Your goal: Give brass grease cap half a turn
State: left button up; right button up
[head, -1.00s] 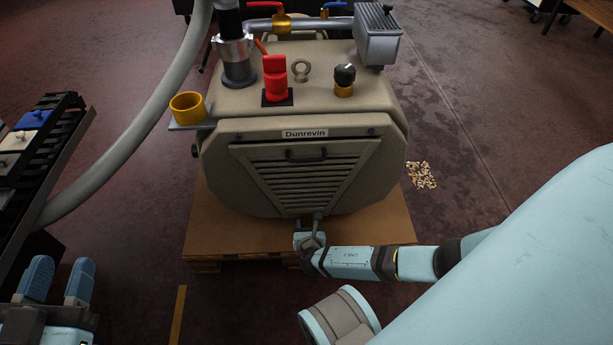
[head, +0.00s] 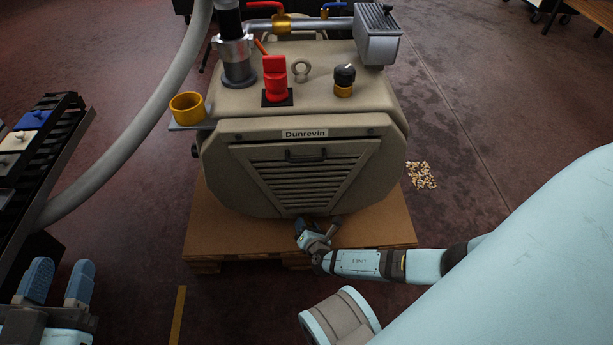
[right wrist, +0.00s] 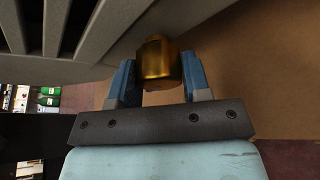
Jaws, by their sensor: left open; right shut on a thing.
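The brass grease cap (right wrist: 155,62) shows in the right wrist view as a gold-coloured cylinder low on the front of the beige Dunrevin machine (head: 230,165). My right gripper (right wrist: 160,83) is shut on it, with one blue finger on each side. In the head view my right gripper (head: 303,228) is at the machine's lower front edge, and the cap is hidden there. My left gripper (head: 56,284) is open and empty at the lower left, well away from the machine.
The machine stands on a brown pallet (head: 215,232). Its slatted grille (head: 306,178) is just above my right gripper. A grey hose (head: 140,140) and a dark rack (head: 45,150) are on the left. A yellow cup (head: 187,108) sits on a side bracket.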

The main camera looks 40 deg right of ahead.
jog(key=shift+w+r, duration=0.1)
dwell(0.5)
jog(key=o, duration=0.9)
jog(key=shift+s, duration=0.2)
